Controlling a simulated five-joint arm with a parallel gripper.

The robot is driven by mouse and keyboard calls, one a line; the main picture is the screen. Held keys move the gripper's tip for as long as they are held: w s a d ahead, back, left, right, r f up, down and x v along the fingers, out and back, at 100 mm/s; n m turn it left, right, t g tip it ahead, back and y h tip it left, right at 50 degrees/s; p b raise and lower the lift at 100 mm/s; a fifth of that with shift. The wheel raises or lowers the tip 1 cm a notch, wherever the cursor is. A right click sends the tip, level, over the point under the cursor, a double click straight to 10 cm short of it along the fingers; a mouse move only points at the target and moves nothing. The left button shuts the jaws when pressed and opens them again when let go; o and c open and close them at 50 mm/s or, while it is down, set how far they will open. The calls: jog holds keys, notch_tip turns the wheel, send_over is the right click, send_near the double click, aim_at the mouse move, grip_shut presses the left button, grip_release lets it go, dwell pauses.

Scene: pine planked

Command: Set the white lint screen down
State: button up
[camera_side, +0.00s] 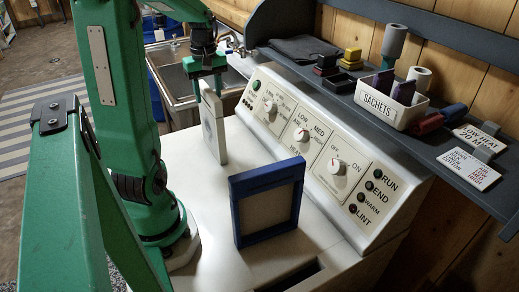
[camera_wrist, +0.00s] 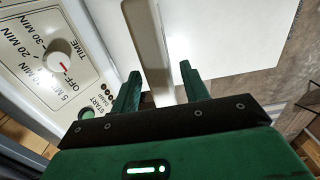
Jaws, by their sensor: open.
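The white lint screen (camera_side: 213,128) stands upright on the white machine top, left of the control panel. Its lower edge appears to rest on the top. My gripper (camera_side: 206,76) is at its upper end. In the wrist view the screen (camera_wrist: 150,45) shows edge-on, running between the two fingers of my gripper (camera_wrist: 160,84). The fingers are open, with a clear gap on the right side and a smaller gap on the left.
A blue-framed screen (camera_side: 267,203) stands upright on the machine top (camera_side: 190,235), nearer the camera. The sloped control panel (camera_side: 315,150) with knobs rises behind. A shelf (camera_side: 345,100) holds a sachet bin (camera_side: 388,107). A sink (camera_side: 180,78) lies beyond the machine.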

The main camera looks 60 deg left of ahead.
notch_tip(320, 180, up, 12)
dwell(0.6)
dwell(0.5)
jog(key=d+f+m+t, duration=0.2)
jog(key=d+f+m, duration=0.1)
jog(key=d+m, duration=0.6)
jog(key=s+d+f+m+t, duration=0.1)
jog(key=d+f+m+t, duration=0.2)
jog(key=d+m, duration=0.6)
jog(key=d, duration=0.9)
jog(key=shift+s+t, duration=0.25)
jog(key=shift+t, duration=0.05)
